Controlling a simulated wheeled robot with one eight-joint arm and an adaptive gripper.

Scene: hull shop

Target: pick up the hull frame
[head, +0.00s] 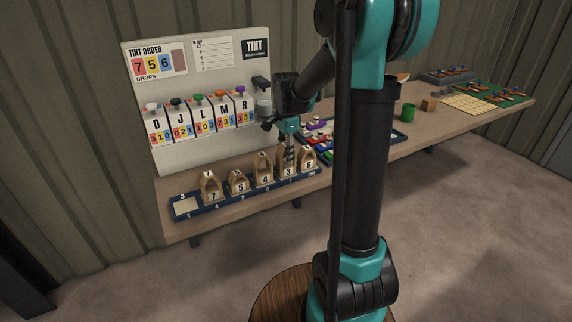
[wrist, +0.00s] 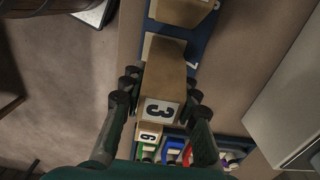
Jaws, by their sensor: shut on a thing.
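Several wooden arch-shaped hull frames with number plates stand in a row on a blue rack (head: 228,201). From left to right they are the 7 frame (head: 211,187), the 5 frame (head: 238,183), the 4 frame (head: 264,170), the 3 frame (head: 289,173) and the 6 frame (head: 309,160). My gripper (head: 289,157) comes down from above onto the 3 frame. In the wrist view my gripper (wrist: 161,88) has one finger on each side of the 3 frame (wrist: 166,76), shut on it. I cannot tell whether its foot touches the rack.
The rack's leftmost slot (head: 186,206) is empty. A tint board (head: 220,70) with several dispensers stands behind. The 6 frame (wrist: 150,134) is close beside the held one. A tray of coloured items (head: 375,133), a green cup (head: 408,112) and a wooden block (head: 429,104) lie right.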

